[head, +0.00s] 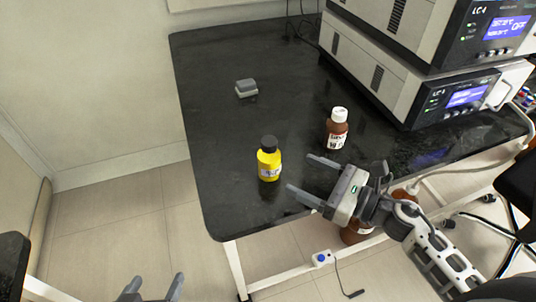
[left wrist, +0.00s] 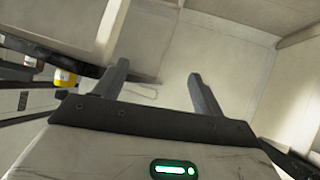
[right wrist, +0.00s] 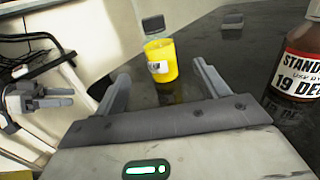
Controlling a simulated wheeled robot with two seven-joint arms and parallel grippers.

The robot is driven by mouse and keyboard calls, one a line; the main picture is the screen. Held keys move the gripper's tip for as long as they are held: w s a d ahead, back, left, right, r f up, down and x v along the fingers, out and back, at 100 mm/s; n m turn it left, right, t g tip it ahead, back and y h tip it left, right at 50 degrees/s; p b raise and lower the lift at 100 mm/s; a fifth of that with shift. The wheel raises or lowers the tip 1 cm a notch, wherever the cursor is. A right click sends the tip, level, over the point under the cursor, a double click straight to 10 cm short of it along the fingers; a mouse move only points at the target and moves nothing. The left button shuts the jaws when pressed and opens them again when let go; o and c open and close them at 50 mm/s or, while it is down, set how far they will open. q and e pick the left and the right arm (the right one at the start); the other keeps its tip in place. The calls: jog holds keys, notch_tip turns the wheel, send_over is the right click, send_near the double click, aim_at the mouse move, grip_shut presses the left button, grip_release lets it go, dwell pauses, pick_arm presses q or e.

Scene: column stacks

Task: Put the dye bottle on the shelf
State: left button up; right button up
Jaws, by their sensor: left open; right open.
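A yellow bottle with a black cap (head: 269,165) stands upright on the black table; it also shows in the right wrist view (right wrist: 161,62). A brown bottle with a white cap (head: 337,132) stands behind it to the right; in the right wrist view its label (right wrist: 300,75) reads "19 DEC". No label reads as dye. My right gripper (head: 308,177) is open and empty, its fingers pointing at the yellow bottle, apart from it. My left gripper (head: 157,285) is open and empty, low beyond the table's front left. I cannot make out a shelf with certainty.
A small grey block (head: 246,89) lies on the table (head: 210,110) farther back. Stacked LC instruments (head: 400,70) fill the back right. Brown bottles (head: 355,235) sit below the table edge. The table's left part is clear.

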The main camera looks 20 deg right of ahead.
aim_at(280, 163)
jog(key=p+x, duration=0.1)
jog(key=x, duration=0.5)
jog(key=shift+w+a+r, duration=0.1)
jog(key=shift+w, duration=0.05)
jog(key=x, duration=0.2)
jog(key=p+x, duration=0.1)
jog(key=x, duration=0.1)
jog(key=shift+w+a+r, duration=0.1)
jog(key=shift+w+r, duration=0.05)
jog(key=shift+r, duration=0.1)
jog(key=shift+w+a+f, duration=0.1)
jog(key=shift+w+a, duration=0.2)
jog(key=c, duration=1.2)
jog(key=shift+c, duration=0.2)
